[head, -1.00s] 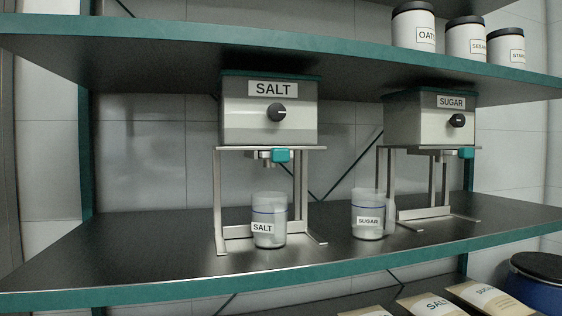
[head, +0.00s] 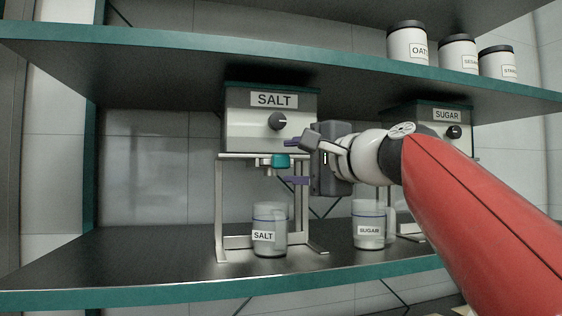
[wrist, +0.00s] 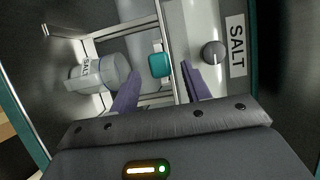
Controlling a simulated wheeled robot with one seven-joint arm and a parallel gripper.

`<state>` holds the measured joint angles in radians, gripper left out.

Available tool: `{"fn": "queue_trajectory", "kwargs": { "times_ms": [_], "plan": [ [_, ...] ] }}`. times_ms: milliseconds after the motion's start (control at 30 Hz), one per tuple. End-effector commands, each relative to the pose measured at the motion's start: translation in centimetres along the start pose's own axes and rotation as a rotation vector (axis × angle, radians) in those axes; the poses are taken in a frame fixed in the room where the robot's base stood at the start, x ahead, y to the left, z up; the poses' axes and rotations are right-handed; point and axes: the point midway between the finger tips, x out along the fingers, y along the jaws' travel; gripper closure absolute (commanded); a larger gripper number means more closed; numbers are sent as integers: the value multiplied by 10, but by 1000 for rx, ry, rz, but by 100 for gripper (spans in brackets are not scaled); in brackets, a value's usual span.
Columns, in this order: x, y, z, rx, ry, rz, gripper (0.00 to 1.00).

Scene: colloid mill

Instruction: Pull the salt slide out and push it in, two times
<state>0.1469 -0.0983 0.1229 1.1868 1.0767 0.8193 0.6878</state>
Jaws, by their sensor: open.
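The salt dispenser (head: 245,135) is a grey box with a SALT label and a dark knob (head: 277,121), on a metal stand. Its slide has a teal handle (head: 281,161) under the box; the handle also shows in the wrist view (wrist: 160,65). My gripper (head: 292,162) is open, its purple fingers above and below the handle's level, just to its right. In the wrist view my gripper (wrist: 161,88) has the handle ahead, between the lines of the fingers. I cannot tell whether they touch it. A clear cup labelled SALT (head: 269,230) stands below the outlet.
The sugar dispenser (head: 430,115) stands to the right, partly hidden by my arm. A SUGAR cup (head: 368,225) stands on the lower shelf (head: 150,265). Labelled jars (head: 407,44) stand on the upper shelf (head: 200,55). The shelf left of the salt stand is clear.

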Motion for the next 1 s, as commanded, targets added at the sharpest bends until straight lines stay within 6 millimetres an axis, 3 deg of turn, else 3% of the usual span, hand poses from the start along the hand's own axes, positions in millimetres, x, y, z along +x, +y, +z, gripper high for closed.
{"fn": "queue_trajectory", "kwargs": {
  "times_ms": [100, 300, 633, 1000],
  "plan": [
    [21, -2, 0, 1, -2, 1, 53],
    [42, 0, 0, -1, -1, 2, 53],
    [45, 0, 0, -3, 2, 1, 53],
    [45, 0, 0, -3, 2, 2, 100]
  ]
}}
